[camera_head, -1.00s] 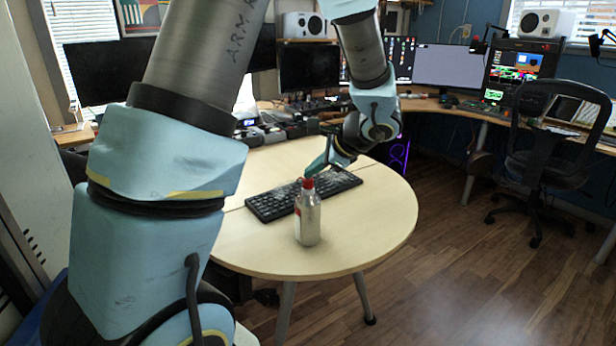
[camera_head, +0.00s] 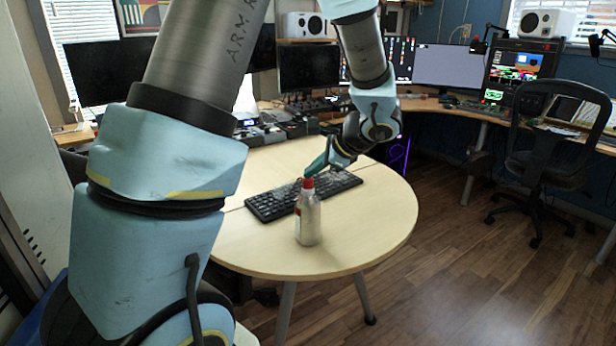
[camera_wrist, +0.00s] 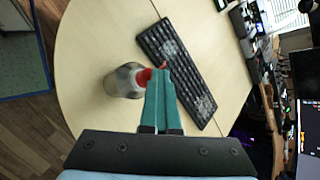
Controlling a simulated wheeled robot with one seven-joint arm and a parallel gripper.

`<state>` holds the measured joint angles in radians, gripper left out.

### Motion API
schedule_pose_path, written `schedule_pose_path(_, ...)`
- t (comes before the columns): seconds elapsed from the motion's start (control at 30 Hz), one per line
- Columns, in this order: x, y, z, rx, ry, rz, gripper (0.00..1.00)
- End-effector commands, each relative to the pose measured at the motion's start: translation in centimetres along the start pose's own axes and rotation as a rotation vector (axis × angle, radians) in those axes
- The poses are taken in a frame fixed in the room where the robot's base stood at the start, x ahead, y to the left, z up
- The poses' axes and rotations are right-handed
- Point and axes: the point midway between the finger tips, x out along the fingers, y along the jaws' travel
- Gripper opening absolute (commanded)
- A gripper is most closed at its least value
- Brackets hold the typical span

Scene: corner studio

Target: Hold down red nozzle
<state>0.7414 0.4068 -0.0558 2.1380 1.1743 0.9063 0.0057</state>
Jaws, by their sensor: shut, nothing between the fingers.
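A silver-grey bottle (camera_head: 307,222) with a red nozzle (camera_head: 308,183) stands upright on the round wooden table (camera_head: 375,222). My gripper (camera_head: 311,171) is shut and empty, its teal fingertips right at the top of the red nozzle. In the wrist view the shut teal fingers (camera_wrist: 160,76) reach over the red nozzle (camera_wrist: 143,77) and hide part of it. The bottle body (camera_wrist: 121,82) shows to the left of the fingers. The tips appear to touch the nozzle, but I cannot tell how hard or whether it is pushed down.
A black keyboard (camera_head: 270,205) lies on the table just behind the bottle. A desk with monitors (camera_head: 308,68) and small devices runs along the back. A black office chair (camera_head: 540,150) stands at the right. The table's front right is clear.

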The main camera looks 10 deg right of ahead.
Motion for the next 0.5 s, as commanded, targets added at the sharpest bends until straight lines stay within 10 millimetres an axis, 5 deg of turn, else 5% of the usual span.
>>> schedule_pose_path(0.5, -0.83, -0.55, 0.58, 0.000, 0.001, 0.002, 0.00)
